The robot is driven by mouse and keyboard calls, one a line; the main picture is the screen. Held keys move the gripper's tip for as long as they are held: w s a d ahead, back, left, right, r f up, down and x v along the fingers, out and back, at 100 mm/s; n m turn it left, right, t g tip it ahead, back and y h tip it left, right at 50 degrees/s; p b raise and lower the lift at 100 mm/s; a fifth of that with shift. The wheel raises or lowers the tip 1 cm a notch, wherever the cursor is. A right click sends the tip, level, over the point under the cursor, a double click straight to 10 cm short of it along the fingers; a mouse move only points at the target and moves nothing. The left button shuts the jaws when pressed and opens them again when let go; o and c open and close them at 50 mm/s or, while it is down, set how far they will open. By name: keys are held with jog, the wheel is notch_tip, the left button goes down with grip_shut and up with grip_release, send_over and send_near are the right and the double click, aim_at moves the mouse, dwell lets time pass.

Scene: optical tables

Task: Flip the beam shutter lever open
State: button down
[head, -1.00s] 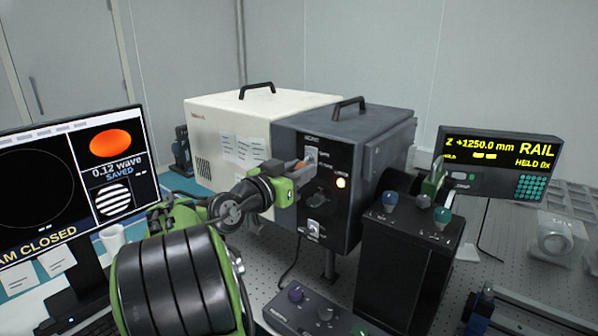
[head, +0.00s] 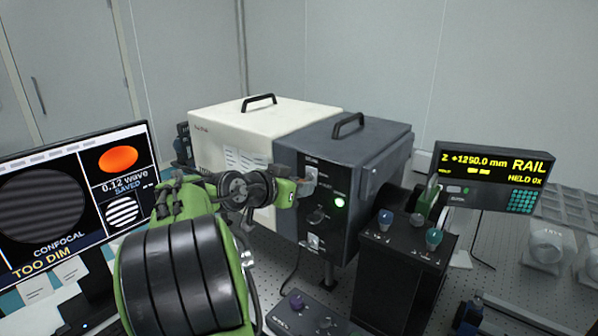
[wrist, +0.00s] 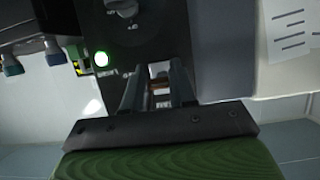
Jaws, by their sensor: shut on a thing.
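The dark instrument box (head: 369,165) has a front panel with a lit green lamp (head: 339,202), which also shows in the wrist view (wrist: 101,59). My gripper (head: 308,184) is at the upper part of this panel. In the wrist view its two dark fingers (wrist: 158,88) are shut on the shutter lever (wrist: 160,84), of which a small brownish part shows between them. The rest of the lever is hidden by the fingers. The monitor (head: 62,205) at left shows grey bands and reads "CONFOCAL TOO DIM".
A round knob (head: 317,216) and a lower switch (head: 314,242) sit below my gripper on the panel. A cream box (head: 225,139) adjoins at left. A black post with coloured knobs (head: 400,275) stands at right, before the rail display (head: 487,176).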

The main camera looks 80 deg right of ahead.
notch_tip(320, 180, up, 2)
jog(key=y+p, duration=0.2)
jog(key=p, duration=0.1)
jog(key=t+y+p, duration=0.1)
jog(key=y+p, duration=0.1)
jog(key=p, duration=0.2)
jog(key=shift+s+t, duration=0.1)
jog(key=shift+t, duration=0.2)
jog(key=t+y+p, duration=0.1)
jog(key=y+p, duration=0.1)
jog(key=p, duration=0.1)
jog(key=shift+r+p, duration=0.2)
jog(key=shift+p, duration=0.2)
jog(key=shift+d+y+p, duration=0.1)
jog(key=shift+y+p, duration=0.3)
jog(key=shift+y, duration=0.1)
jog(key=shift+f, duration=0.1)
jog(key=c, duration=0.9)
grip_release()
jog(key=shift+t, duration=0.3)
